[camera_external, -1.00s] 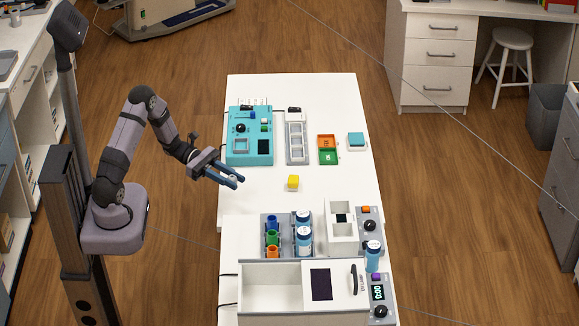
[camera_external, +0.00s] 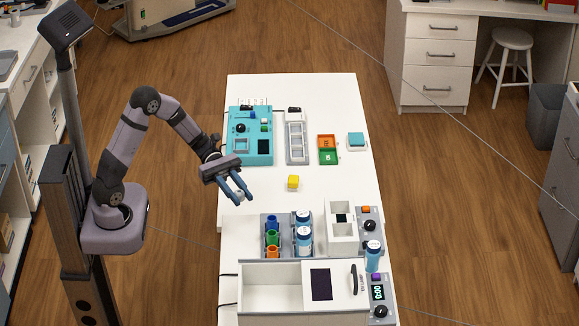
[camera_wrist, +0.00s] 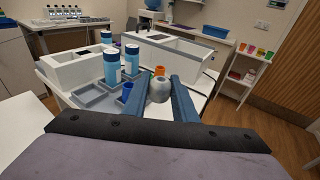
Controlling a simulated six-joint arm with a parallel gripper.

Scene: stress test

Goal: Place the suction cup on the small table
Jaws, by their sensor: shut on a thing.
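My gripper (camera_external: 244,199) is over the left part of the white table (camera_external: 335,190), its fingers pointing down and to the right. In the wrist view, the two blue fingers (camera_wrist: 158,92) are shut on a small grey rounded piece, which appears to be the suction cup (camera_wrist: 160,90). In the external view the piece is only a pale spot between the fingers. It is held above the table, with its underside hidden. I cannot tell a separate small table from the white one.
A grey rack with coloured cups (camera_external: 271,237) and blue bottles (camera_external: 304,237) stands nearer the front. A teal panel (camera_external: 237,150) is at the back left. Bare tabletop surrounds the yellow block.

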